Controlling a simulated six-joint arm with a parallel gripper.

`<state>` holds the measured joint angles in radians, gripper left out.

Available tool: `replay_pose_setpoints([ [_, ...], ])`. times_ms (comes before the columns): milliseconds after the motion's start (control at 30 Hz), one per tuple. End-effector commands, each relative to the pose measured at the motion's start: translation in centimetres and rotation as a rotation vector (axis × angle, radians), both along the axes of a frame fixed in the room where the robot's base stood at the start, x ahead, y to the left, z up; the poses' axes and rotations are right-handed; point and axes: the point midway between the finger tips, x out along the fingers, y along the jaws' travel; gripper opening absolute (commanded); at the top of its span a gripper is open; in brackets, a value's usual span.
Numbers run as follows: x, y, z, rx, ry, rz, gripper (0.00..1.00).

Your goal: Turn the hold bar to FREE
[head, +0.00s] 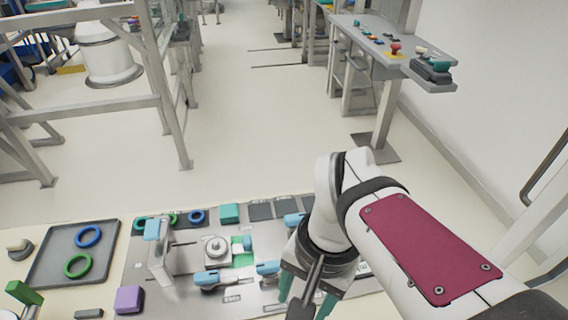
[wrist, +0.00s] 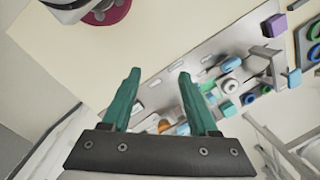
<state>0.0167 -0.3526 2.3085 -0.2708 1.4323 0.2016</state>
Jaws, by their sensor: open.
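The grey metal panel (head: 185,296) carries several light-blue-handled parts. One handle (head: 207,279) lies at the front middle, and another (head: 268,268) is to its right. A third blue part (head: 294,219) is partly behind my arm. A grey upright bracket with a blue top (head: 153,231) stands at the left. I cannot tell which is the hold bar, and no FREE mark is readable. My gripper (head: 306,296) is above the panel's right end, its teal fingers apart and empty. In the wrist view the open gripper (wrist: 160,75) points over the panel (wrist: 150,98), touching nothing visible.
A round grey knob (head: 216,250) sits mid-panel beside a green block. A purple block (head: 129,298) is at the front left. A dark tray (head: 47,262) holds blue and green rings. Open floor lies behind the table, with a workbench (head: 375,45) at the far right.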

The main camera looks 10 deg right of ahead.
Motion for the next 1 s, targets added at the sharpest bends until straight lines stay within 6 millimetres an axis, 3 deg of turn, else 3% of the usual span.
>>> replay_pose_setpoints([
  [33,4.1,-0.6,1.2,-0.019,0.017,-0.107,0.6],
  [100,10.5,-1.7,2.4,-0.052,0.034,-0.302,0.6],
  [200,18.4,-3.2,2.3,-0.091,0.047,-0.56,0.6],
  [333,24.7,-4.6,0.8,-0.122,0.046,-0.796,0.6],
  [433,26.6,-5.1,0.1,-0.131,0.045,-0.877,0.6],
  [567,26.9,-5.2,-1.6,-0.134,0.045,-0.894,0.6],
  [900,26.8,-5.1,-11.5,-0.132,0.046,-0.889,0.6],
  [1000,26.8,-5.1,-13.5,-0.131,0.044,-0.891,0.6],
])
